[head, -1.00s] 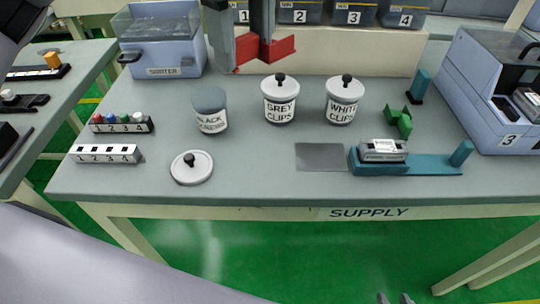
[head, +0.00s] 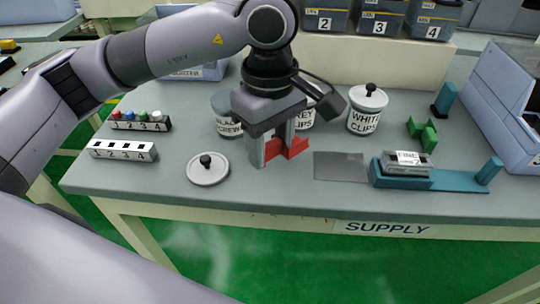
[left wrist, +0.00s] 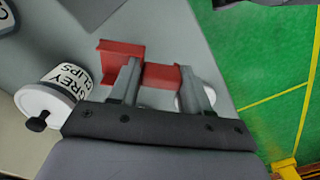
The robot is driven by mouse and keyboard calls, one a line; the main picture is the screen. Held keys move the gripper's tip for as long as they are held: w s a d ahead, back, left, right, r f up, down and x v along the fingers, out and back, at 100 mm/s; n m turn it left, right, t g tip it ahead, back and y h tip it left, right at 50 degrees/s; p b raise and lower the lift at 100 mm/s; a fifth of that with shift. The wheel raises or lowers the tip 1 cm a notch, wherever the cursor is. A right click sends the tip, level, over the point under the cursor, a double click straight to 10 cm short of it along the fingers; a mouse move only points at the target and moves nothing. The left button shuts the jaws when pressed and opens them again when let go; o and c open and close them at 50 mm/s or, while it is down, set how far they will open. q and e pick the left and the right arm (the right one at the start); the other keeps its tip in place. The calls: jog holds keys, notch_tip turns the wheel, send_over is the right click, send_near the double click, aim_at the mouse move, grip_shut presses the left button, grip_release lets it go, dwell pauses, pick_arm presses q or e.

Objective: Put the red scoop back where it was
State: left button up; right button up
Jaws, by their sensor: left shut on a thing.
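The red scoop (head: 294,148) is between the fingers of my left gripper (head: 270,150), which is shut on it above the supply table (head: 265,198). In the left wrist view the red scoop (left wrist: 120,48) spans across the fingers of my left gripper (left wrist: 160,72), with one end sticking out past a finger. A flat dark grey patch (head: 341,167) lies on the table just right of the scoop. I cannot tell the exact height of the scoop over the table. My right gripper is not in view.
A lidless black jar (head: 228,128) and the grey clips jar (head: 306,118) are partly hidden behind my arm. The white clips jar (head: 366,115), a loose lid (head: 208,170), a green piece (head: 424,132) and a teal fixture (head: 455,181) stand around.

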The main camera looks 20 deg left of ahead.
aim_at(270, 157)
pick_arm(q)
notch_tip(270, 157, down, 3)
jog(key=shift+f, duration=0.2)
jog(key=shift+f+b, duration=0.25)
jog(key=shift+b, duration=0.1)
jog(key=o, duration=1.2)
jog(key=shift+r, duration=0.15)
jog(key=shift+r+p, duration=0.25)
jog(key=shift+p, duration=0.2)
notch_tip(270, 157, up, 12)
jog(key=shift+f, duration=0.1)
